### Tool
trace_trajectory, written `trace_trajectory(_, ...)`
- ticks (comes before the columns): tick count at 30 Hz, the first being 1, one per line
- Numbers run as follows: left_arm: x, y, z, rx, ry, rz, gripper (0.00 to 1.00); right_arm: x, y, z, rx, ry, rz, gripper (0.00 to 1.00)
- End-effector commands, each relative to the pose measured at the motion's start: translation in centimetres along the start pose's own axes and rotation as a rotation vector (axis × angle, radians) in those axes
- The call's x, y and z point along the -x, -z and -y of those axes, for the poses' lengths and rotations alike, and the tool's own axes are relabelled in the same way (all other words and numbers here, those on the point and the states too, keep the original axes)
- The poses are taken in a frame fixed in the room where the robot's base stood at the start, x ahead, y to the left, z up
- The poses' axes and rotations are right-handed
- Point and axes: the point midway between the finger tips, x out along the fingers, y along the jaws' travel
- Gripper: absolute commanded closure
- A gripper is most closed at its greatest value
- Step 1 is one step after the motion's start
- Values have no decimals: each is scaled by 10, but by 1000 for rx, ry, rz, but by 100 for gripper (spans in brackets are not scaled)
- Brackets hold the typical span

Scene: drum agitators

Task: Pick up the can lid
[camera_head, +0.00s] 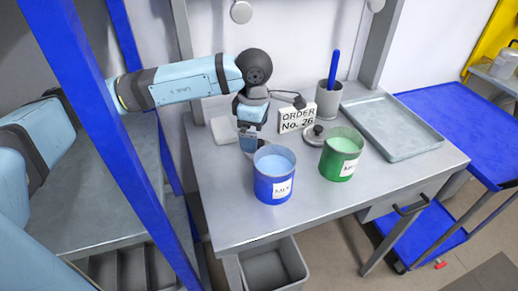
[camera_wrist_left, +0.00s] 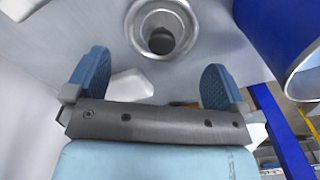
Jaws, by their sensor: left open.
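The can lid (camera_head: 313,135) is a round grey disc with a dark knob. It lies on the grey worktable between the order sign and the cans. It also shows in the left wrist view (camera_wrist_left: 162,28), at the top centre, beyond my fingertips. My left gripper (camera_head: 247,138) hangs over the table to the left of the lid, behind the blue can. Its two blue fingers (camera_wrist_left: 156,80) are spread wide with nothing held between them. My right gripper is in neither view.
A blue can (camera_head: 275,175) and a green can (camera_head: 341,155) stand in front. The order sign (camera_head: 297,118), a grey cup (camera_head: 329,100) with a blue stick, and a grey tray (camera_head: 392,128) are behind or right. A white block (camera_head: 224,130) lies left of my gripper.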

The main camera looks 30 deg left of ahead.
Motion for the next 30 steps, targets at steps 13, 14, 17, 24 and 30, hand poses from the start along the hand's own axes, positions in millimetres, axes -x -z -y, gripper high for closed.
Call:
trace_trajectory(13,-48,-5,1,0,1,-1,0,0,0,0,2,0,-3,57)
trace_trajectory(14,-47,-5,1,0,1,-1,0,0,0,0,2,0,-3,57)
trace_trajectory(17,-47,-5,1,0,1,-1,2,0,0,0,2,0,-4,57)
trace_trajectory(24,-47,-5,1,0,1,0,37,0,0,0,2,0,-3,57)
trace_trajectory(30,-47,-5,1,0,1,0,37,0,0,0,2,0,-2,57)
